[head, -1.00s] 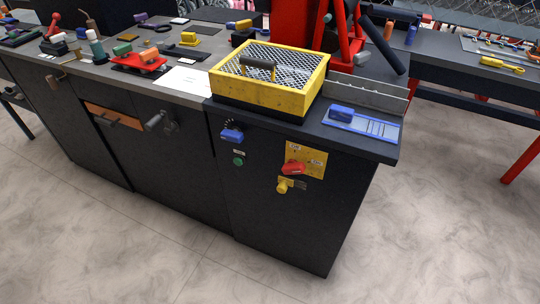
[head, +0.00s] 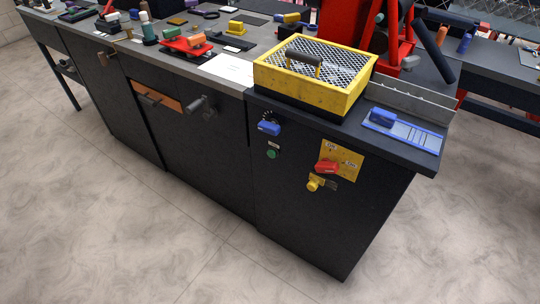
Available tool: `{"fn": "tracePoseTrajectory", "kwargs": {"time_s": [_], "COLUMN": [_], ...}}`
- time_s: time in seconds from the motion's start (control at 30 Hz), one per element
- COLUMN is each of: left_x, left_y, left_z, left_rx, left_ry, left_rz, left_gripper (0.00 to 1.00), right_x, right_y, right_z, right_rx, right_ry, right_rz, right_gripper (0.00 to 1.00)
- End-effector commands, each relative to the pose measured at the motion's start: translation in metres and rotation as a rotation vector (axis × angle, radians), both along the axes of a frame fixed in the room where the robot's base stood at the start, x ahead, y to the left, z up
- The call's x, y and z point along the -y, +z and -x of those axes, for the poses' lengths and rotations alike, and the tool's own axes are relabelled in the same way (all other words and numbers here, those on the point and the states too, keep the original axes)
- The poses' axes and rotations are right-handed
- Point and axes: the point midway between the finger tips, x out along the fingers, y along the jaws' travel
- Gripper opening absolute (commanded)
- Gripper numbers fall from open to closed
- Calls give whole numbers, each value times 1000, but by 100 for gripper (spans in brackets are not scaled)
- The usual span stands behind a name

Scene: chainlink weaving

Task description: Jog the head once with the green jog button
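The green jog button (head: 272,154) is a small round button on the dark front panel of the cabinet (head: 300,220). A small white label (head: 274,143) sits just above it. A blue knob (head: 269,127) with a dial is above the label. To the right, a yellow plate (head: 343,160) carries a red rotary handle (head: 327,166), and a yellow knob (head: 315,183) is below it. Neither of my grippers shows in the head view.
A yellow mesh-topped guard box (head: 308,93) stands on the cabinet top. A blue slide gauge (head: 402,131) lies at its right. Dark handles (head: 203,104) stick out from the cabinet front further left. The floor (head: 130,240) in front is clear.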

Motion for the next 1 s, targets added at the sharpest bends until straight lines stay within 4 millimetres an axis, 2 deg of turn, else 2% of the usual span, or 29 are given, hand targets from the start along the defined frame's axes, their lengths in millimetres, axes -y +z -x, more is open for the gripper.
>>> {"fn": "tracePoseTrajectory", "kwargs": {"time_s": [0.03, 0.2, 1.0], "left_x": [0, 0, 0], "left_y": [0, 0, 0], "left_z": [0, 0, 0], "left_rx": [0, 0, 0], "left_ry": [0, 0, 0], "left_rz": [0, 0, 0], "left_gripper": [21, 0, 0], "right_x": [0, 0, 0], "right_y": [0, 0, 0], "right_z": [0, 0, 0], "right_rx": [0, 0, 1], "right_ry": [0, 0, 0], "right_rz": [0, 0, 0], "right_gripper": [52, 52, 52]}}
